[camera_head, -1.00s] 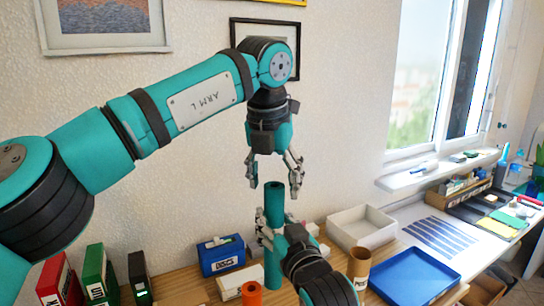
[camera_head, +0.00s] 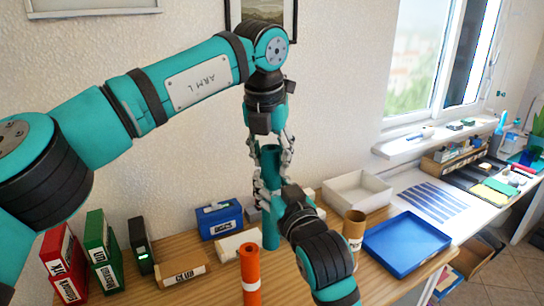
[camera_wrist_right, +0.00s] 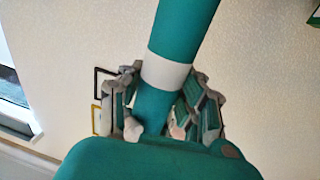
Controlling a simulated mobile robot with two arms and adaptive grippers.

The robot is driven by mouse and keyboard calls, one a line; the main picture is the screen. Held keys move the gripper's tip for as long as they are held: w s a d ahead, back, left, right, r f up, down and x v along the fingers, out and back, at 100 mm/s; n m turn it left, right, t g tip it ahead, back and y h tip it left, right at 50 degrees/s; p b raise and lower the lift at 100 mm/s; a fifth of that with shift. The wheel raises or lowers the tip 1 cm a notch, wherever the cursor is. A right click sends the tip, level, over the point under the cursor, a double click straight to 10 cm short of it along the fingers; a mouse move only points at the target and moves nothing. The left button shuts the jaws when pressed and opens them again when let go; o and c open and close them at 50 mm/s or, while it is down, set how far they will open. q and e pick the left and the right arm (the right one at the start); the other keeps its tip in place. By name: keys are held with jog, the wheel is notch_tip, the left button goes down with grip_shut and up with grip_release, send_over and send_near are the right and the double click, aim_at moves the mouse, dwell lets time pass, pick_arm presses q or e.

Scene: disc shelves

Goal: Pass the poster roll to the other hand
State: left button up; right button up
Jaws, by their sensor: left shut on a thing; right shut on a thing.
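The poster roll (camera_head: 271,236) is a teal tube standing upright above the table; a pale band (camera_wrist_right: 167,74) shows on it in the right wrist view. My left gripper (camera_head: 269,154) points down from above and is shut on the roll's top end. My right gripper (camera_head: 268,194) comes from the front right and is shut on the roll just below the left one. In the right wrist view its fingers (camera_wrist_right: 165,108) sit around the roll below the band. Part of the roll is hidden behind the fingers.
An orange roll (camera_head: 250,271) and a brown roll (camera_head: 353,226) stand near the right arm. A white tray (camera_head: 357,193) and a blue tray (camera_head: 406,246) lie to the right. Red, green and black boxes (camera_head: 103,253) and a blue bin (camera_head: 219,221) stand left.

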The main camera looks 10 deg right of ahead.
jog(key=o, duration=1.2)
jog(key=shift+s, duration=0.1)
